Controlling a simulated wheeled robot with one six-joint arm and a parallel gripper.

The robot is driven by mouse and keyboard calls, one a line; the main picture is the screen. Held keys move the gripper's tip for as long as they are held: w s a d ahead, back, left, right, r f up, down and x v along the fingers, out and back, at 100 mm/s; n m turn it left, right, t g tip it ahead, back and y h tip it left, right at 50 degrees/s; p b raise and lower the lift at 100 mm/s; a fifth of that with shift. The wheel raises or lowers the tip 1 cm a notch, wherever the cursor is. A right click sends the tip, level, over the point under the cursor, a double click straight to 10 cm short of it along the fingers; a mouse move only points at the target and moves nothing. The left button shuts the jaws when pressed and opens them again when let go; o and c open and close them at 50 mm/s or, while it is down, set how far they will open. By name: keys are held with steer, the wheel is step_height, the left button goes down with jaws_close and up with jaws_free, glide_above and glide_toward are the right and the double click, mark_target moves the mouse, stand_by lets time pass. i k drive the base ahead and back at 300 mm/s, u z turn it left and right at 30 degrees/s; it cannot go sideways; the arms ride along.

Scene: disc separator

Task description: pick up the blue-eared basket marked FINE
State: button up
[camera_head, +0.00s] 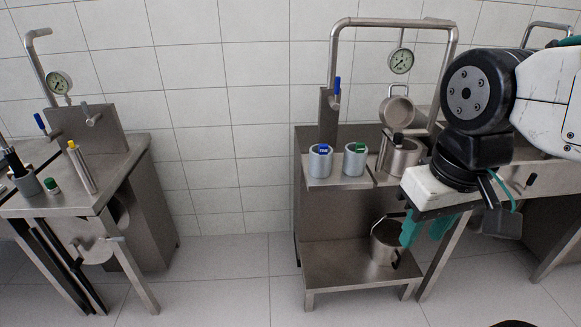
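A grey cylindrical basket with a blue ear (320,161) stands upright on the steel table's front left part. The ear carries small pale lettering that I cannot read for sure. A similar basket with a green ear (355,160) stands just to its right, a small gap apart. My gripper (427,229) hangs to the right of both baskets and lower in the picture, with its teal fingertips pointing down. The fingers show a gap and nothing is seen between them. It is well apart from the blue-eared basket.
A steel pot (402,158) stands right of the baskets, near my arm. A tall pipe frame (333,60) with a gauge (401,61) rises behind. A blue-handled valve (336,92) is above the blue-eared basket. A bucket (385,243) sits on the lower shelf (345,275). Another bench (75,200) stands left, across open floor.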

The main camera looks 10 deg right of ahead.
mark_target(321, 155)
steer(key=u, duration=0.35)
steer(key=i, duration=0.65)
steer(key=z, duration=1.7)
